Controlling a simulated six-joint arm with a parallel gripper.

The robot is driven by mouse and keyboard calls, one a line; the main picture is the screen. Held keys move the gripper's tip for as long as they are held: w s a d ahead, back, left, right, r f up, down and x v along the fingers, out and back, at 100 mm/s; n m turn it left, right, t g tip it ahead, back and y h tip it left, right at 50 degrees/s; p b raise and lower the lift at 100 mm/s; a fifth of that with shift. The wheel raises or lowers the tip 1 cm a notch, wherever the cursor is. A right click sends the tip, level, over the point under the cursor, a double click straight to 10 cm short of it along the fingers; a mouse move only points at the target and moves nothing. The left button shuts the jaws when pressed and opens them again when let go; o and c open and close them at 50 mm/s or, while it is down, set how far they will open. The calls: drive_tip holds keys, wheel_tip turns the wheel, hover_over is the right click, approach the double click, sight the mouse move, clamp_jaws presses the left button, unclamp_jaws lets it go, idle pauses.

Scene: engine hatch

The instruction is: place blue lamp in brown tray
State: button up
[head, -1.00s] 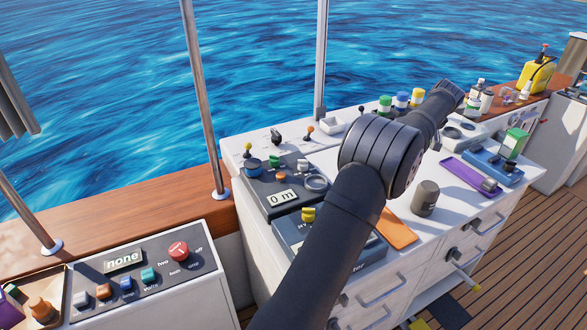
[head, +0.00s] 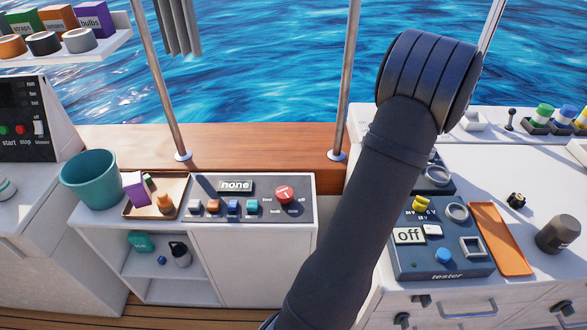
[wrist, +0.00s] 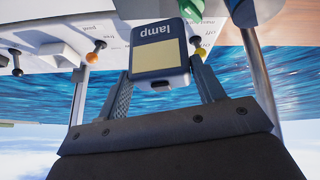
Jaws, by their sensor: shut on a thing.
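A dark blue lamp (wrist: 160,52) with a pale yellow panel and the word "lamp" appears upside down in the wrist view. My gripper (wrist: 160,82) is shut on it, one finger on each side. The brown tray (head: 177,184) is on the low white cabinet at the left of the head view. A purple block (head: 135,190) and an orange object (head: 164,203) sit in it. My gripper and the lamp are not visible in the head view, where only my dark arm shows.
A teal bucket (head: 90,180) stands just left of the tray. A switch panel (head: 255,207) with a "none" display lies to its right. Metal posts (head: 165,90) rise behind. The tester (head: 440,262) and an orange plate (head: 499,238) lie on the right counter.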

drive_tip(key=w+a+f+n+y, duration=0.1)
drive_tip(key=w+a+n, duration=0.1)
drive_tip(key=a, duration=1.6)
drive_tip(key=shift+w, duration=0.35)
drive_tip(key=shift+m, duration=0.5)
drive_tip(key=w+a+f, duration=0.1)
drive_tip(key=a, duration=0.3)
drive_tip(key=w+a+f, duration=0.1)
drive_tip(key=a, duration=0.3)
drive_tip(key=w+a+f, duration=0.1)
drive_tip(key=a+f, duration=0.1)
drive_tip(key=a, duration=0.3)
drive_tip(key=s+a+f+m+h, duration=0.1)
drive_tip(key=s+a+f, duration=0.1)
drive_tip(key=a, duration=1.1)
drive_tip(key=s+a+f+m, duration=0.1)
drive_tip(key=a+f, duration=0.2)
drive_tip(key=a, duration=1.1)
drive_tip(key=s+a+f+m+h, duration=0.1)
drive_tip(key=s+a+f+m, duration=0.1)
drive_tip(key=a, duration=1.1)
drive_tip(key=shift+s+a+f, duration=0.15)
drive_tip(key=shift+a+f, duration=2.65)
drive_tip(key=shift+a, duration=0.1)
drive_tip(key=shift+s+a+f, duration=0.1)
drive_tip(key=shift+a+f, duration=2.65)
drive_tip(key=shift+a, duration=0.15)
drive_tip(key=o, duration=1.3)
drive_tip(key=shift+f, duration=0.15)
drive_tip(key=shift+c, duration=0.2)
